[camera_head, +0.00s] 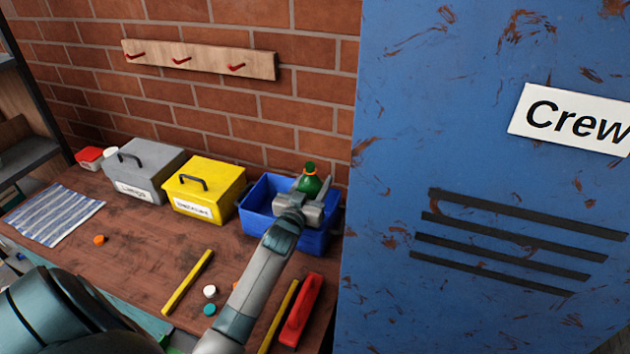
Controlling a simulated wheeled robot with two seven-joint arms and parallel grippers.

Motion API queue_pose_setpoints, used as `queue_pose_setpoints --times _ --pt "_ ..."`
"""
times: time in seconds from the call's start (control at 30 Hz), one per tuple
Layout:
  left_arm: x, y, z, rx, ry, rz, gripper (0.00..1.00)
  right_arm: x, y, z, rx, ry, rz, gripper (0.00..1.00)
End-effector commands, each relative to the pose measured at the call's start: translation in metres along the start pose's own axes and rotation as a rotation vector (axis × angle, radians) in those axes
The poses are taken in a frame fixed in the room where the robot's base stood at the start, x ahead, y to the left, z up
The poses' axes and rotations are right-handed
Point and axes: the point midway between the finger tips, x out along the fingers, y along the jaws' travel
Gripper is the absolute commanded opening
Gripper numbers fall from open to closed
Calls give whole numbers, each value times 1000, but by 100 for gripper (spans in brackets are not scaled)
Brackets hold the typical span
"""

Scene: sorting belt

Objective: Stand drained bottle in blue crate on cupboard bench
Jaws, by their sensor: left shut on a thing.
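The blue crate (258,227) stands on the wooden bench (140,245) against the brick wall, at the bench's right end. A green bottle (309,184) with an orange band near its neck is upright at the crate's right half. My left gripper (308,201) is over the crate and shut on the bottle. The bottle's lower part is hidden by the gripper and the crate wall, so I cannot tell whether it touches the crate floor. My right gripper does not show.
A yellow box (205,182) and a grey box (143,172) stand left of the crate. A blue locker (480,180) rises close on the right. A striped cloth (52,214), yellow bars (187,283), a red tool (301,310) and small caps (209,291) lie on the bench.

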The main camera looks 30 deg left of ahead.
Motion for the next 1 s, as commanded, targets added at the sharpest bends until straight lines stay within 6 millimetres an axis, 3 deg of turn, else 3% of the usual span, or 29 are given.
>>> queue_pose_setpoints --times 0.87,0.9,0.97,1.0 --pt "0 0 12 -1 1 0 0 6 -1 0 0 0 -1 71" --pt "0 0 12 -1 1 0 50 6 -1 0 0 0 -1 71" --pt "0 0 12 -1 1 0 65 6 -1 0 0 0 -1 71" --pt "0 0 12 -1 1 0 67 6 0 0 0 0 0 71"
